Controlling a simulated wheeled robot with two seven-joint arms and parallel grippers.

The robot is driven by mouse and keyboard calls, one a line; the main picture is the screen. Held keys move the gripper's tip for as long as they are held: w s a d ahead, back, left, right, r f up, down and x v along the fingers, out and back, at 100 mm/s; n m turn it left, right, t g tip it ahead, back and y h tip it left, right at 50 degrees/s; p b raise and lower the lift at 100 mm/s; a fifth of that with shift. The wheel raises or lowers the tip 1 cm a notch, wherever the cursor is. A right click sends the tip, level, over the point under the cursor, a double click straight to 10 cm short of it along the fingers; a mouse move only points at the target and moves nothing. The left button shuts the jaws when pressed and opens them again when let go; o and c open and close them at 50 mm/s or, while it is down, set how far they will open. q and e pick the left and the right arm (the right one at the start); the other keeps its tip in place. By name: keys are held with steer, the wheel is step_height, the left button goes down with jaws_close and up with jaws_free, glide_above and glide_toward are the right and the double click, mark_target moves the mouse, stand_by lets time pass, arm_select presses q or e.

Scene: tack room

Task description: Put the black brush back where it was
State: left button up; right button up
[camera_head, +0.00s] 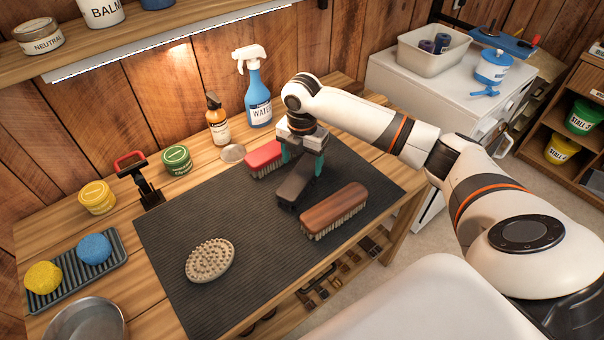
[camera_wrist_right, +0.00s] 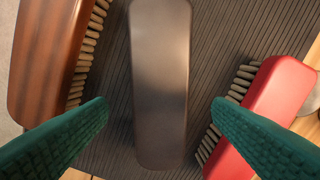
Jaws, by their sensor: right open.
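The black brush (camera_head: 297,184) lies on the dark ribbed mat (camera_head: 170,235), between the red brush (camera_head: 264,158) and the brown wooden brush (camera_head: 334,209). My right gripper (camera_head: 303,165) is over the black brush, pointing down. In the right wrist view the smooth back of the black brush (camera_wrist_right: 160,80) runs between the two green fingers (camera_wrist_right: 160,128), which are wide open with a gap on both sides. The red brush (camera_wrist_right: 262,115) is close by the right finger and the brown brush (camera_wrist_right: 48,55) by the left finger. My left gripper is not in view.
A round tan brush (camera_head: 210,260) lies at the front left of the mat. A blue spray bottle (camera_head: 257,95) and an amber bottle (camera_head: 217,119) stand behind the mat. A tray (camera_head: 72,276) with two sponges is at left.

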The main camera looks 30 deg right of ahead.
mark_target(302, 173)
step_height(302, 173, up, 5)
steer(key=shift+r, duration=0.1)
